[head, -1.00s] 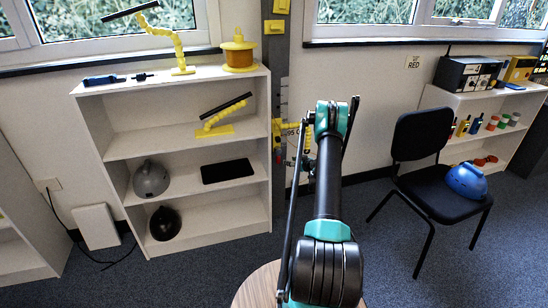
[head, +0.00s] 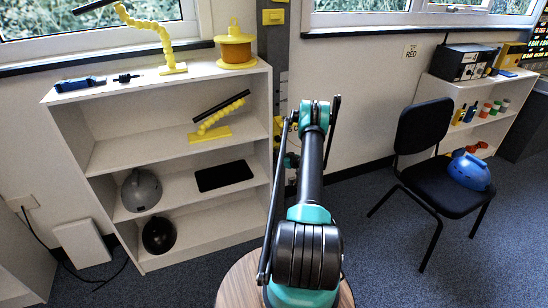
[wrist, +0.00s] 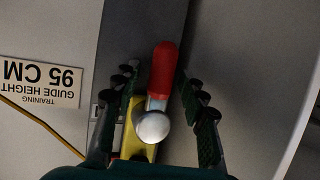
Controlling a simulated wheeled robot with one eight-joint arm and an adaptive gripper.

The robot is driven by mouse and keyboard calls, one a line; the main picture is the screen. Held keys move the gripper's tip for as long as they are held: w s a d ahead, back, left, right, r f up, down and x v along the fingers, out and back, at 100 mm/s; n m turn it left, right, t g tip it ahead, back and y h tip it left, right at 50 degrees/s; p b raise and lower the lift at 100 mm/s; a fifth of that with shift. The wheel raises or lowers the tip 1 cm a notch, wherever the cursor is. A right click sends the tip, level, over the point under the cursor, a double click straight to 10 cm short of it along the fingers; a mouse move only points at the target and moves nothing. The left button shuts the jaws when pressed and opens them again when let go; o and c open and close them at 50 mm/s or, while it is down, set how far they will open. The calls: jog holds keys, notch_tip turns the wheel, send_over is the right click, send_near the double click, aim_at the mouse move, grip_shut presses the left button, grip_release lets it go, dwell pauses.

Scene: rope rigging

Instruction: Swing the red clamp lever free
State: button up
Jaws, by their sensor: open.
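In the wrist view the red clamp lever (wrist: 164,70) points up the picture, with a round silver knob (wrist: 152,127) at its lower end. A yellow clamp body (wrist: 135,145) shows below and left of the knob, mounted on a grey post (wrist: 150,25). My gripper (wrist: 158,80) is open, with one dark finger on each side of the red lever. A gap shows between the lever and each finger. In the head view my arm hides the lever and my gripper.
A label reading "95 CM" (wrist: 40,80) and a yellow cord (wrist: 38,122) are left of the post.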

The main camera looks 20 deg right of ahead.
jog(key=shift+w, duration=0.1)
jog(key=shift+c, duration=0.6)
grip_shut()
